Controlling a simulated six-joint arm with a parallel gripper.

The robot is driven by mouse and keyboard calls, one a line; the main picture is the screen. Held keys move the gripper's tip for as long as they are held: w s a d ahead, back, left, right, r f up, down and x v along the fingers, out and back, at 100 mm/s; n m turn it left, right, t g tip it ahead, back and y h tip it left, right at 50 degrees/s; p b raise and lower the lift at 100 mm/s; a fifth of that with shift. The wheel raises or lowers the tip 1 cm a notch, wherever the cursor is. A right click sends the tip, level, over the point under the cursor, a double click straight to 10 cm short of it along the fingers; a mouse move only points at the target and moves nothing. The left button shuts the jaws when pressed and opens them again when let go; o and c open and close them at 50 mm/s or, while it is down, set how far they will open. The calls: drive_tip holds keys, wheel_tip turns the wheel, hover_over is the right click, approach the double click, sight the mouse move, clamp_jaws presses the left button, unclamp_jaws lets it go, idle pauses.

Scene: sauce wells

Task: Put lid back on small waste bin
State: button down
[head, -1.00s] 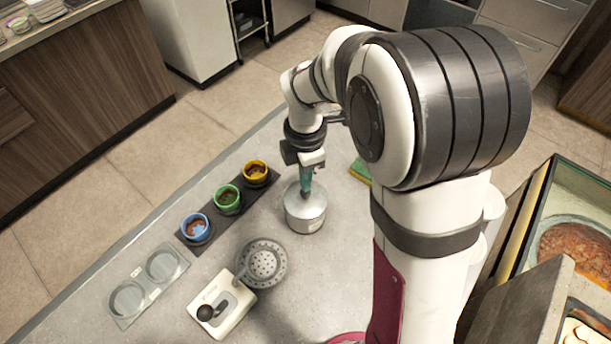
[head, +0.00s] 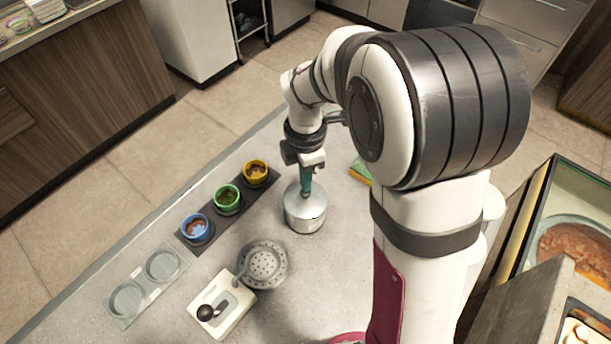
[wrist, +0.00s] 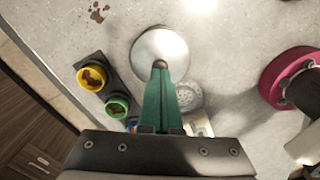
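The small waste bin (head: 305,224) is a metallic grey cylinder standing on the grey counter. Its pale, round metal lid (head: 294,200) is directly over its top and also shows as a disc in the wrist view (wrist: 150,45). My gripper (head: 306,194) points down from above, its green fingers closed on the small dark knob at the lid's centre. In the wrist view the fingertips (wrist: 160,68) meet at the knob. The lid hides the bin's opening and, in the wrist view, the bin's body. I cannot tell whether the lid rests fully on the rim.
Yellow (head: 256,172), green (head: 227,197) and blue (head: 195,227) sauce cups sit in a dark strip to the left. A perforated strainer (head: 264,264) and a white holder with a black-knobbed tool (head: 237,314) are nearer. A brown stain (wrist: 97,12) marks the counter.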

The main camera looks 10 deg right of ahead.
drive_tip(key=shift+f, duration=0.75)
drive_tip(key=shift+r, duration=3.5)
drive_tip(key=s+d+r+m+y, duration=0.1)
drive_tip(key=s+m, duration=1)
drive_tip(key=m, duration=0.2)
drive_tip(key=s+d+r+m, duration=0.1)
drive_tip(key=s+m, duration=1)
drive_tip(key=m, duration=0.2)
drive_tip(key=shift+s+r+m+y, duration=0.3)
drive_tip(key=shift+r+y, duration=0.05)
drive_tip(key=shift+y, duration=0.05)
drive_tip(key=shift+d, duration=0.1)
